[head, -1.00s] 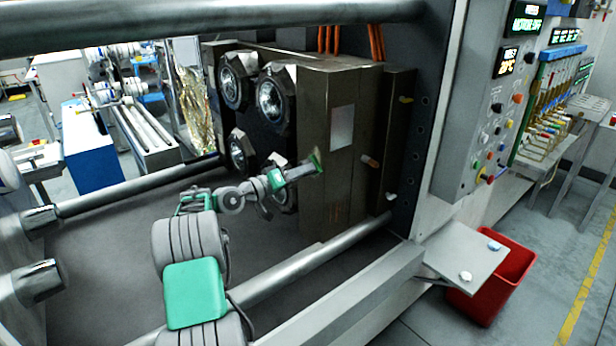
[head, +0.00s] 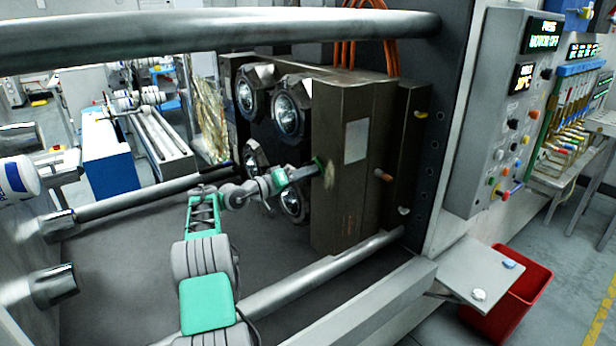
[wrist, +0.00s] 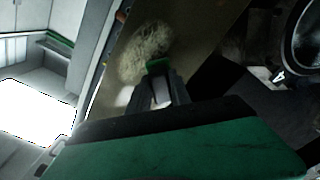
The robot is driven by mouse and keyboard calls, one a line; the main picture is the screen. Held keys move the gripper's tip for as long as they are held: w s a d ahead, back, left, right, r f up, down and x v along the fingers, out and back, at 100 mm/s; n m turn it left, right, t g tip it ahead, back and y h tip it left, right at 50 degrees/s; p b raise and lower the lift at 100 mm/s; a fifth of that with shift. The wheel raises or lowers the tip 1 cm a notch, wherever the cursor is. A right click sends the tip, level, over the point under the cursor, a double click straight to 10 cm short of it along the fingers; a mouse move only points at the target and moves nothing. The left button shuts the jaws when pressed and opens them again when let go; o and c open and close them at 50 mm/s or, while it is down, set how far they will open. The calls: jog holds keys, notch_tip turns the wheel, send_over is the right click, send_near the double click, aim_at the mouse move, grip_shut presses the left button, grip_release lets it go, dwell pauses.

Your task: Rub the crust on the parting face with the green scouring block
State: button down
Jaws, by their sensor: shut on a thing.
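The brown mould block's face (head: 343,222) stands upright at the centre of the head view. A pale, rough crust patch (head: 329,177) is on it near its left edge; the wrist view shows the patch as mottled and tan (wrist: 143,50). My gripper (head: 312,169) is shut on the green scouring block (head: 320,162), which also shows as a thin green strip between the fingertips in the wrist view (wrist: 158,63). The block is at the crust's upper left edge in the head view. Whether it presses on the face I cannot tell.
Round dark fittings with glassy centres (head: 287,113) sit on the mould's left side, close to my arm. Thick steel bars cross above (head: 220,35) and below (head: 305,277). A small peg (head: 384,175) sticks out right of the face. A red bin (head: 510,300) stands lower right.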

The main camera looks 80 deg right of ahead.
jog(key=shift+s+a+f+b, duration=0.2)
jog(key=shift+s+a+b, duration=0.2)
jog(key=shift+b, duration=0.3)
jog(key=shift+s+a+r+b, duration=0.1)
jog(key=shift+s+a+b, duration=0.95)
jog(key=shift+s, duration=0.25)
jog(key=shift+s+a+b, duration=0.95)
jog(key=shift+s+a, duration=0.1)
jog(key=shift+s, duration=0.2)
jog(key=shift+w+r+p, duration=0.15)
jog(key=shift+r+p, duration=0.4)
jog(key=shift+r, duration=0.35)
jog(key=shift+w+d+p, duration=1.05)
jog(key=shift+w+d, duration=0.2)
jog(key=shift+w, duration=0.1)
jog(key=w+d+p, duration=0.2)
jog(key=shift+w+d+r+p, duration=0.1)
jog(key=shift+w+p, duration=0.15)
jog(key=shift+p, duration=0.05)
jog(key=shift+w+d+f, duration=0.15)
jog(key=shift+w+f, duration=0.05)
jog(key=shift+w, duration=0.05)
